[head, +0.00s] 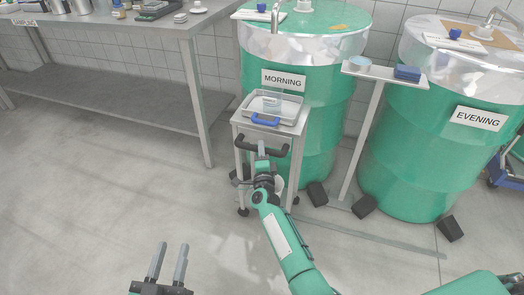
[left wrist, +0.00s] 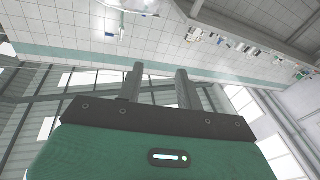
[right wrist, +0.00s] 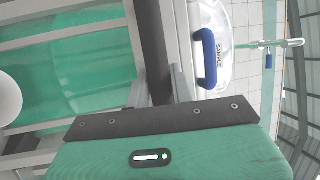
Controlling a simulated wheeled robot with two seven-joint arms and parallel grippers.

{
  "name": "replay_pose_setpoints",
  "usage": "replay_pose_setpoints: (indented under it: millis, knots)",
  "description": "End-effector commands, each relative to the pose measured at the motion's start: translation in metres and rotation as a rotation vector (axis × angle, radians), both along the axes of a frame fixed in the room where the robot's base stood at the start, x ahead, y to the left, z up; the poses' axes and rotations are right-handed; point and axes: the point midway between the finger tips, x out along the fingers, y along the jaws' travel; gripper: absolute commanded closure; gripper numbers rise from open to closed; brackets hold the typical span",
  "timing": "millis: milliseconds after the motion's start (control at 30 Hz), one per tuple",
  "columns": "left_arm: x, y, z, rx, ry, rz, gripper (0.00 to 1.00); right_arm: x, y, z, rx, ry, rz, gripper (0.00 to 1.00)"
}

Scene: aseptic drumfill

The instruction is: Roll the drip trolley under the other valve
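The drip trolley (head: 299,122) stands in front of the green MORNING drum (head: 325,90), tray on top. The tray (head: 291,109) holds a clear jug (head: 271,102) with a blue handle; in the right wrist view the jug (right wrist: 221,45) reads SAMPLE. My right gripper (head: 262,157) is at the trolley's dark handle (head: 279,152). In the right wrist view its fingers sit either side of the handle bar (right wrist: 152,40), closed on it. My left gripper (head: 168,263) is open and empty above the floor. The EVENING drum (head: 430,130) is at right, with a valve (head: 487,20) above.
A post-mounted shelf (head: 348,69) with a dish and blue sponge (head: 407,73) stands between the drums. Black feet (head: 364,206) and a thin floor strip (head: 400,243) lie along the drums' front. A steel bench (head: 120,27) is at left. The floor left of the trolley is clear.

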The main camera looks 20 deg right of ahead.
Motion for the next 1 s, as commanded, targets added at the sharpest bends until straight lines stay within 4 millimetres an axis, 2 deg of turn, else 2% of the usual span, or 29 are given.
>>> replay_pose_setpoints:
  millis: [33,100,133,400,533,667,1000]
  knots:
    - [0.0,0.0,0.0,0.0,0.0,0.0,0.64,0.002,0.005,0.002,0.002,-0.001,0.009,0.72]
    - [0.0,0.0,0.0,0.0,0.001,0.0,0.64,0.001,0.004,0.002,0.003,-0.001,0.008,0.58]
    - [0.0,0.0,0.0,0.0,0.001,0.0,0.64,0.001,0.004,0.002,0.003,-0.001,0.007,0.56]
    - [0.0,0.0,0.0,0.0,0.001,-0.001,0.64,0.0,0.002,0.001,0.002,-0.001,0.005,0.56]
    - [0.0,-0.001,-0.001,0.006,0.017,-0.004,0.64,-0.007,0.004,0.0,0.002,0.001,0.004,0.56]
    - [-0.007,-0.006,-0.022,0.029,0.115,-0.023,0.64,-0.024,0.007,-0.004,0.003,0.002,0.004,0.56]
    - [-0.031,-0.017,-0.067,0.086,0.353,-0.074,0.64,-0.09,0.021,-0.016,0.002,0.002,0.006,0.56]
